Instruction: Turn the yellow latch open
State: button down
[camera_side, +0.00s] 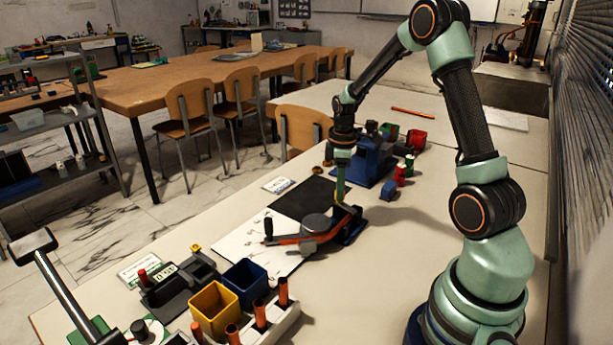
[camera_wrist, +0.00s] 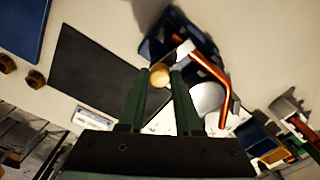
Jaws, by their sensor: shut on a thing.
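The yellow latch (camera_wrist: 159,76) shows in the wrist view as a round, pale yellow knob between my fingertips. My gripper (camera_wrist: 161,80) is shut on it, with one green finger on each side. In the side view my gripper (camera_side: 340,194) points down at the gauge rig, and the latch is too small there to make out clearly. The rig has a dark blue base (camera_side: 351,228), an orange arm (camera_side: 295,239) and a grey round part (camera_side: 316,223). The latch's turn angle cannot be told.
A black mat (camera_side: 303,198) and a white sheet (camera_side: 246,238) lie left of the rig. A blue fixture (camera_side: 371,165) stands behind my gripper. Yellow (camera_side: 214,309) and blue (camera_side: 245,283) bins stand at the front, beside a rack of orange-topped pegs (camera_side: 260,314).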

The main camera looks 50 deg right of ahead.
jog(key=m, duration=1.1)
jog(key=shift+m, duration=2.1)
jog(key=c, duration=0.6)
grip_release()
notch_tip(320, 180, up, 12)
